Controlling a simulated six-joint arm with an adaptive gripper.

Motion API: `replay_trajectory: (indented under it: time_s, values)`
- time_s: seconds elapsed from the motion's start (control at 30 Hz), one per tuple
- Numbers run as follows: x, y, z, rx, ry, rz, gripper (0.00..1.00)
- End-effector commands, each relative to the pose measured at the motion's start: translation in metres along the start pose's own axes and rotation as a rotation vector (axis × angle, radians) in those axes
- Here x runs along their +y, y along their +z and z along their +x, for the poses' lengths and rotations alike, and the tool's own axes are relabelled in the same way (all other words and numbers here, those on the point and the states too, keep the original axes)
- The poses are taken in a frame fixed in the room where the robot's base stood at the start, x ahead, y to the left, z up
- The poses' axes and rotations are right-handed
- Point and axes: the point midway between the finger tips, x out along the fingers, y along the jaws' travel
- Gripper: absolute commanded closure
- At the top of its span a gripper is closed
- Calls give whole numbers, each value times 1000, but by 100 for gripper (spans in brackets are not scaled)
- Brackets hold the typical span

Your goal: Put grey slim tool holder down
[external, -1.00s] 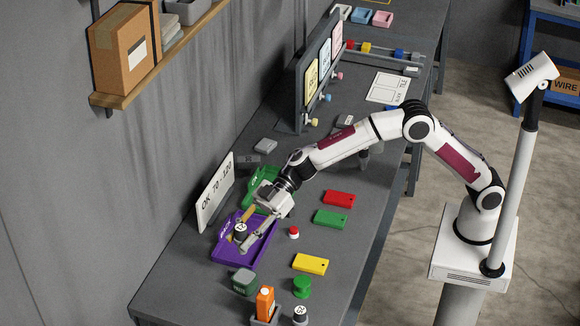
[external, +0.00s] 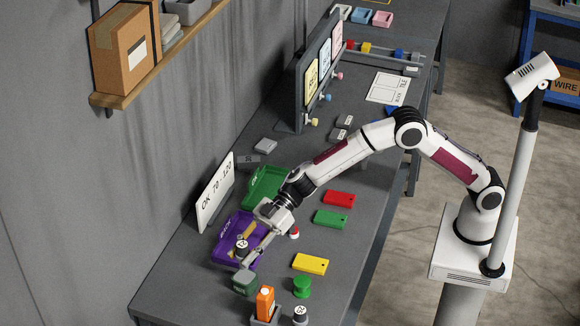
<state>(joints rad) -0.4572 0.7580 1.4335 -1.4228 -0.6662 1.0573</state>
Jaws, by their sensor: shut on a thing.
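My gripper (external: 243,252) reaches down-left over the front part of the purple tray (external: 222,252). It is shut on a small dark grey cylinder with a white marked top (external: 242,244), which I take to be the grey slim tool holder. The holder looks about upright. Its lower end is hidden by the gripper and I cannot tell whether it touches the tray. Part of the purple tray is hidden behind my gripper.
A green tray (external: 263,184) lies behind, by the white sign (external: 214,194). A dark green block (external: 244,282), an orange item (external: 265,302), a green spool-like piece (external: 302,287) and another dark cylinder (external: 300,316) stand in front. A yellow block (external: 310,264) lies right.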

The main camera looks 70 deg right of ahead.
Motion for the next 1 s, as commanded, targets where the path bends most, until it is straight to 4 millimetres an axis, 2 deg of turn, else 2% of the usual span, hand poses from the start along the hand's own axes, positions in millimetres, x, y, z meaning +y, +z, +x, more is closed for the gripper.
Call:
replay_trajectory:
  time_s: [0.17,0.5,0.97,1.0]
  values:
    - [0,6,3,1,0,1,100]
    - [0,32,14,2,1,1,100]
    - [0,36,15,2,0,-1,100]
    - [0,37,15,0,0,0,61]
